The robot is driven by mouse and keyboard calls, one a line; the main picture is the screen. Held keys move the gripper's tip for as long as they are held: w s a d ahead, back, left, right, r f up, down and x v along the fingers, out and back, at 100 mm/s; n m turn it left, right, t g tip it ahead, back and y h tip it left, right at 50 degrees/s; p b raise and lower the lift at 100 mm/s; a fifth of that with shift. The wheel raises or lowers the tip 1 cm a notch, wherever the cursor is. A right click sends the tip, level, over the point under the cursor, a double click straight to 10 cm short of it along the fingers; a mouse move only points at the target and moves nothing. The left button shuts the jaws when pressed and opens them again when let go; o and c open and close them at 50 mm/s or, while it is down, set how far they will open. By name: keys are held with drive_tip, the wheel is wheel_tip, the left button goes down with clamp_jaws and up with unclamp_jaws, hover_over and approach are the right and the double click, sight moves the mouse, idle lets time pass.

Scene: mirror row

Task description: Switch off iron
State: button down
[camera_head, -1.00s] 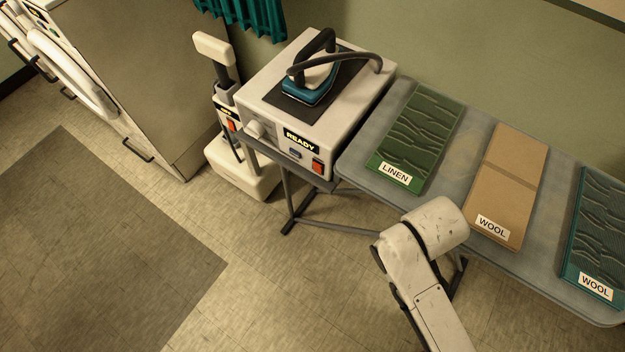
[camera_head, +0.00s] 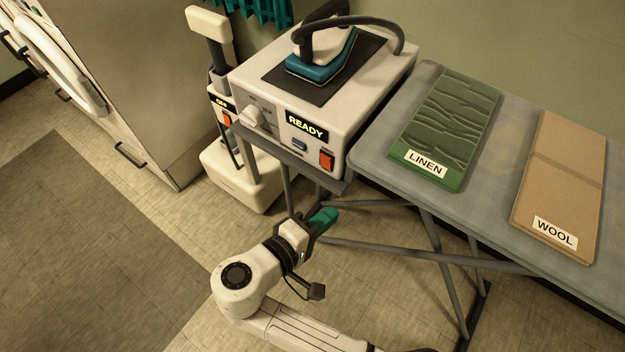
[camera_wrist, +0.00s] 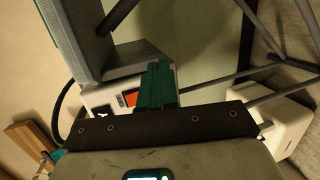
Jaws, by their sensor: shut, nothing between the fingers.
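The iron (camera_head: 322,66), teal and white with a dark handle, rests on a dark mat on top of a cream station (camera_head: 375,88). In the wrist view, the fingers (camera_wrist: 154,84) are together, beside an orange-red switch (camera_wrist: 130,98) on a pale panel.
A cream upright appliance (camera_head: 240,180) with an ON display and orange switch stands left of the station. The ironing board (camera_head: 385,160) carries a green LINEN cloth (camera_head: 450,125) and a tan WOOL cloth (camera_head: 560,180). Grey legs (camera_head: 390,250) cross below. Floor (camera_head: 180,255) at left is open.

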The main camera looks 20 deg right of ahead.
sight(323, 159)
drive_tip(key=w+a+r+t+h+b, duration=0.1)
drive_tip(key=a+t, duration=0.1)
drive_tip(key=a, duration=0.3)
drive_tip(key=w+a+r+n+t+h+b, duration=0.1)
drive_tip(key=a+t, duration=0.1)
drive_tip(key=a, duration=0.3)
drive_tip(key=shift+a+t+h+b, duration=0.2)
drive_tip(key=shift+t+h+b, duration=0.1)
drive_tip(key=shift+h+b, duration=0.1)
drive_tip(key=p+x, duration=0.1)
drive_tip(key=x, duration=1.3)
drive_tip(key=shift+d, duration=0.1)
drive_tip(key=shift+w+d, duration=0.1)
drive_tip(key=shift+d, duration=0.05)
drive_tip(key=shift+r, duration=0.1)
